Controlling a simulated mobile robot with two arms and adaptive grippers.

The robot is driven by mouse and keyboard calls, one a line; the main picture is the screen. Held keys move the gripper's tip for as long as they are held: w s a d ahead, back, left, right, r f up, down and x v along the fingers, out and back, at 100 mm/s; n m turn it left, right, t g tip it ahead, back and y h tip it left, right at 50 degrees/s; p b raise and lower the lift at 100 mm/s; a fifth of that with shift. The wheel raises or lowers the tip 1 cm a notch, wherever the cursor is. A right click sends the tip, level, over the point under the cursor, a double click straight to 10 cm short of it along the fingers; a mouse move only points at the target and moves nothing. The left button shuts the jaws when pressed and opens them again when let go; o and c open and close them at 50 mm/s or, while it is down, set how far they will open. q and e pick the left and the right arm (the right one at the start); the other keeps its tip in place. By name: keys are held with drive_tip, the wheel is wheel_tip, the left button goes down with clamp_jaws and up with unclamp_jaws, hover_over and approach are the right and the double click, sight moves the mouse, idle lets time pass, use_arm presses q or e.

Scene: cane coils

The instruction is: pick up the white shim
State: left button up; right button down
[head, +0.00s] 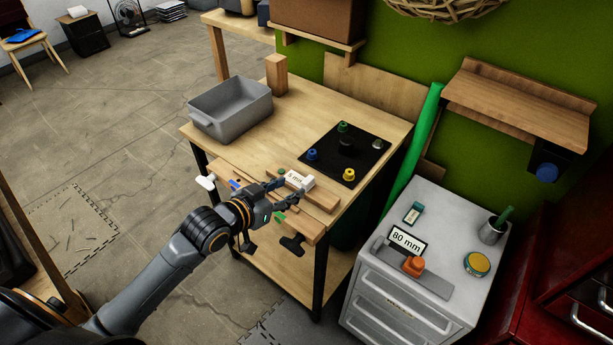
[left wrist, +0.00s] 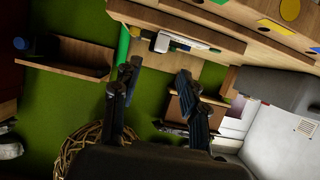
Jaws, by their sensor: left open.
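A small white piece (head: 308,182), which may be the white shim, shows at the end of a label plate reading what looks like "5 mm" (head: 294,177), by a wooden strip at the workbench's front edge. In the left wrist view a white block (left wrist: 161,42) shows beside a pale plate. My left gripper (head: 290,194) is open at the front of the bench, close to the label. My fingers partly cover that spot, so contact cannot be told. In the left wrist view my left gripper (left wrist: 157,77) has its fingers apart with nothing between them. My right gripper is not in view.
The workbench (head: 300,110) carries a grey bin (head: 230,108), a wooden block (head: 277,74) and a black board (head: 330,160) with coloured knobs. A black clamp handle (head: 292,243) hangs at the front.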

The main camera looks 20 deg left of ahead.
sight(308, 180)
use_arm(q)
drive_tip(key=x, duration=0.4)
drive_tip(key=shift+w+d+f, duration=0.1)
drive_tip(key=shift+w+f, duration=0.05)
drive_tip(key=shift+w, duration=0.15)
drive_tip(key=shift+w+d+f+p, duration=0.1)
drive_tip(key=shift+w+p, duration=0.2)
drive_tip(key=p+x, duration=0.1)
drive_tip(key=x, duration=0.4)
drive_tip(key=shift+s+d+f, duration=0.1)
drive_tip(key=shift+s, duration=0.05)
clamp_jaws()
